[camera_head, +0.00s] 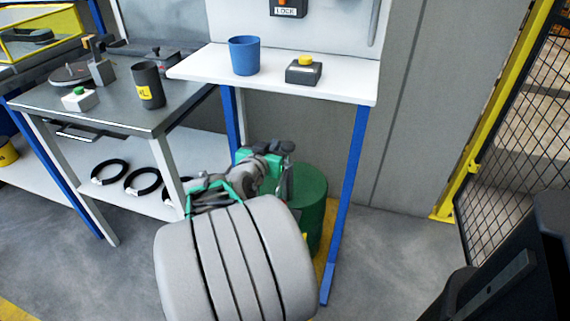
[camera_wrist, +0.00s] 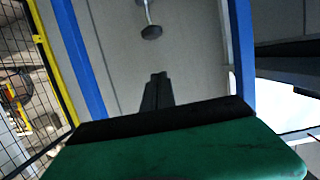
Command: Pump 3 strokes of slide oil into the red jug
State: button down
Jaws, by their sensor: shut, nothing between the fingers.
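My gripper (camera_wrist: 159,77) shows in the wrist view with its dark fingers together and nothing between them. In the head view, the end of my arm is in front of and just left of a green drum (camera_head: 311,190) under the white table. My arm hides the drum's left side, and no pump can be made out on it. In the wrist view, a pale stem with a dark round end (camera_wrist: 151,32) shows beyond the fingertips, apart from them; I cannot tell what it is. No red jug shows in either view.
The white table (camera_head: 345,88) carries a blue cup (camera_head: 244,55) and a grey box with a yellow button (camera_head: 304,70). Its blue leg (camera_head: 346,205) stands right of the drum. A metal bench (camera_head: 125,113) stands left, a mesh fence (camera_head: 510,130) right. Floor right of the leg is clear.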

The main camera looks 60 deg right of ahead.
jog(key=shift+s+r, duration=0.1)
jog(key=shift+r, duration=0.1)
jog(key=shift+d, duration=0.1)
jog(key=b, duration=0.1)
send_over(285, 143)
jog(key=s+a, duration=0.1)
jog(key=a, duration=0.2)
notch_tip(285, 143, down, 3)
jog(key=shift+s+d+f+b, duration=0.15)
jog(key=shift+f+b, duration=0.25)
jog(key=shift+f, duration=0.5)
jog(key=shift+w+d+f+b, duration=0.15)
jog(key=shift+f+b, duration=0.2)
jog(key=shift+f, duration=0.55)
jog(key=shift+s, duration=0.1)
